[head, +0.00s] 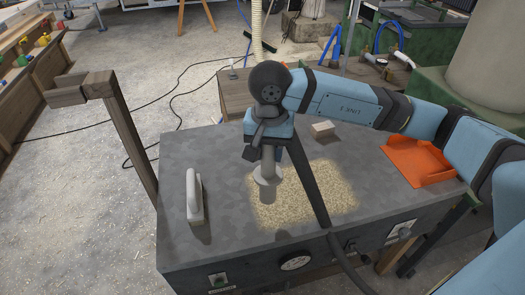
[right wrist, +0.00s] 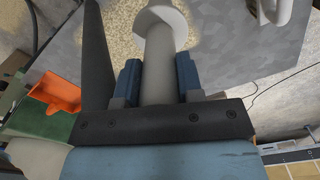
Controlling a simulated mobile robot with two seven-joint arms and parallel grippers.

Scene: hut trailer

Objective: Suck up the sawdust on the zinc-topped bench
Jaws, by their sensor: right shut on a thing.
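The zinc-topped bench (head: 190,150) stands in the middle of the head view. A patch of pale sawdust (head: 325,192) lies on its top, right of centre; some also shows in the right wrist view (right wrist: 122,22). My right gripper (head: 268,152) is shut on a grey nozzle (head: 267,188) with a flared collar, which also shows between the blue fingers in the right wrist view (right wrist: 159,65). The nozzle points down over the left part of the sawdust; I cannot tell whether its tip touches. It hides some of the sawdust. My left gripper is not in view.
A white-handled float (head: 195,197) stands on the bench's left side. A small wooden block (head: 322,129) lies behind the sawdust. An orange dustpan-like tray (head: 415,162) lies at the right. A dark hose (head: 345,262) crosses the front edge. A wooden post (head: 130,140) stands left.

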